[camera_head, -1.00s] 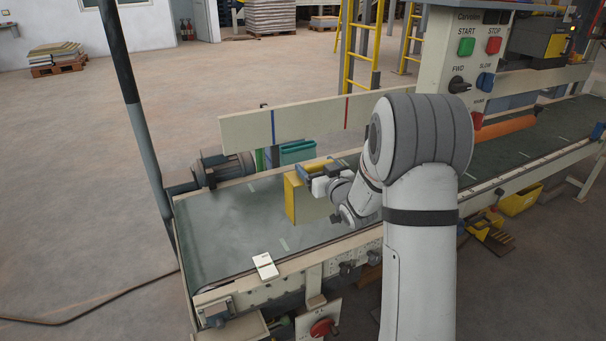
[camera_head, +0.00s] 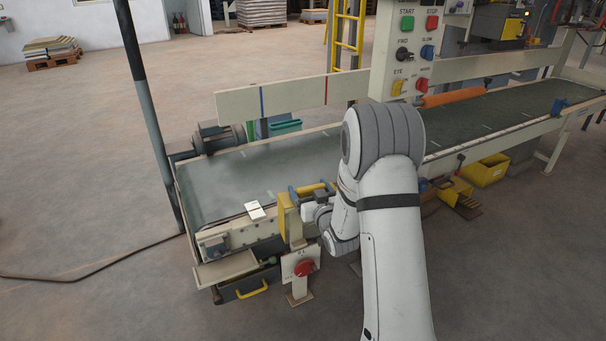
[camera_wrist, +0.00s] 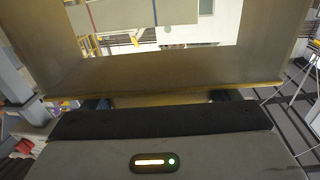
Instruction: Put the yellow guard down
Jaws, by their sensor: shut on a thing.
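The yellow guard (camera_head: 284,212) is at the near side of the conveyor's left end, over or just in front of the front rail. I cannot tell whether its lower edge touches anything. My gripper (camera_head: 307,196) is shut on its upper part, from the right. In the wrist view, the guard (camera_wrist: 165,76) fills the upper part as a tan frame around a large opening. The two dark fingertips of my gripper (camera_wrist: 159,100) meet its yellow-edged near bar. My arm hides part of the conveyor front.
A red knob (camera_head: 303,268) stands below the guard. An open drawer with a yellow handle (camera_head: 252,290) is lower left. A control panel (camera_head: 411,60) rises behind my arm.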

